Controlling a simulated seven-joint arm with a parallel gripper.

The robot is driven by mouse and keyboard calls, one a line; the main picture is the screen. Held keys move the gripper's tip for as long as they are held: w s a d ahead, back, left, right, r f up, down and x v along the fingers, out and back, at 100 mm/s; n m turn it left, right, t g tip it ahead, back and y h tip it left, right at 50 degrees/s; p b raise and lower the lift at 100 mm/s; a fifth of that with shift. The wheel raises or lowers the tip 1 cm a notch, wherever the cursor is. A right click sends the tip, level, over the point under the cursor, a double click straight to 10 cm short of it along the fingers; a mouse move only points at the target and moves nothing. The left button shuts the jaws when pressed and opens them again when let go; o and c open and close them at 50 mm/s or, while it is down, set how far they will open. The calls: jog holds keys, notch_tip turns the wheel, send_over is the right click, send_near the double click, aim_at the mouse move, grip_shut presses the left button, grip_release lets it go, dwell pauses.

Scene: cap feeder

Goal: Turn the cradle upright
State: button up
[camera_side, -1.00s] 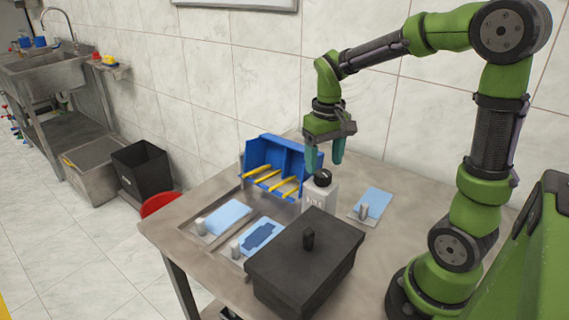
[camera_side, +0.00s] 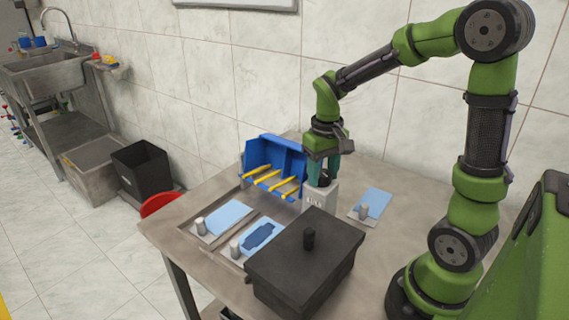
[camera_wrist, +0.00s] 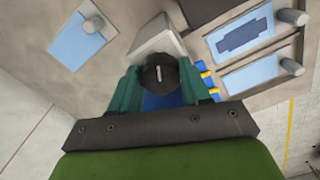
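The blue cradle (camera_side: 277,156) with yellow bars stands tilted at the back of the table, its open side with the bars facing the front. A round black knob (camera_wrist: 159,74) with a white mark sits on a small pale box (camera_side: 319,199) to the cradle's right. My gripper (camera_side: 324,175) points down over this box. Its two teal fingers lie on opposite sides of the knob and appear to press against it.
A dark lidded box (camera_side: 290,262) with a top handle stands in front of the pale box. Two plates with blue pads (camera_side: 228,214) and metal posts lie left of it. Another such plate (camera_side: 374,203) lies to the right. The table's right rear is clear.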

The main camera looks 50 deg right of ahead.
jog(key=shift+c, duration=0.7)
jog(key=n, duration=0.9)
jog(key=shift+n, duration=0.4)
jog(key=o, duration=1)
jog(key=shift+c, duration=0.2)
